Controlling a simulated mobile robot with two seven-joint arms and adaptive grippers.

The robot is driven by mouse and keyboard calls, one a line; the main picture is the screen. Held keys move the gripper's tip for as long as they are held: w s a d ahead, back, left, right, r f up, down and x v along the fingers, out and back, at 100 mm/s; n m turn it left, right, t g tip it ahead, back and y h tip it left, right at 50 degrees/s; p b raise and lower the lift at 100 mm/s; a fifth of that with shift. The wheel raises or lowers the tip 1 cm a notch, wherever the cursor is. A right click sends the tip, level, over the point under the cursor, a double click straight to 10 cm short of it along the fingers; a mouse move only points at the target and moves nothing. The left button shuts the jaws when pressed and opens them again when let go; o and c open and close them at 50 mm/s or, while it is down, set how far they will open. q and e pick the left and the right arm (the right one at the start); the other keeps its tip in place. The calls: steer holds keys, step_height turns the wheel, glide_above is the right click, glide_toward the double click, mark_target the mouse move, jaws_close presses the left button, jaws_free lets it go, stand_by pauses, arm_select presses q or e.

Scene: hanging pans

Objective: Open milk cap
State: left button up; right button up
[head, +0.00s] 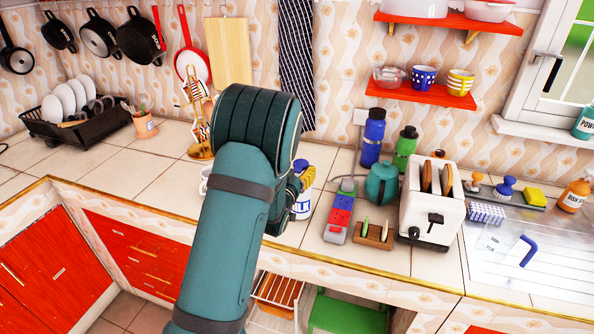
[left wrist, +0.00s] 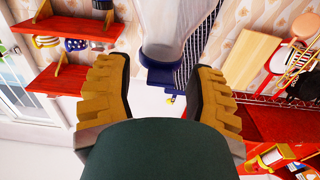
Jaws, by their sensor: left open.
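The white milk bottle (head: 302,208) with blue lettering stands upright on the tiled counter, partly hidden behind my left arm and gripper. Its blue cap (head: 300,165) shows just above the yellow fingers. In the left wrist view, which is upside down, the bottle's pale body (left wrist: 178,28) narrows to the blue cap (left wrist: 168,74). My left gripper (head: 306,178) is open at the bottle's upper part. In the wrist view its two fingers (left wrist: 162,85) lie on either side of the cap, with visible gaps. Contact with the bottle is not visible. My right gripper is out of view.
A white mug (head: 204,181) stands left of the bottle, partly behind my arm. To the right are a red and blue block tray (head: 339,218), a teal teapot (head: 382,184) and a toaster (head: 431,205).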

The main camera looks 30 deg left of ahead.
arm_select(q)
steer(key=shift+c, duration=0.4)
jaws_close()
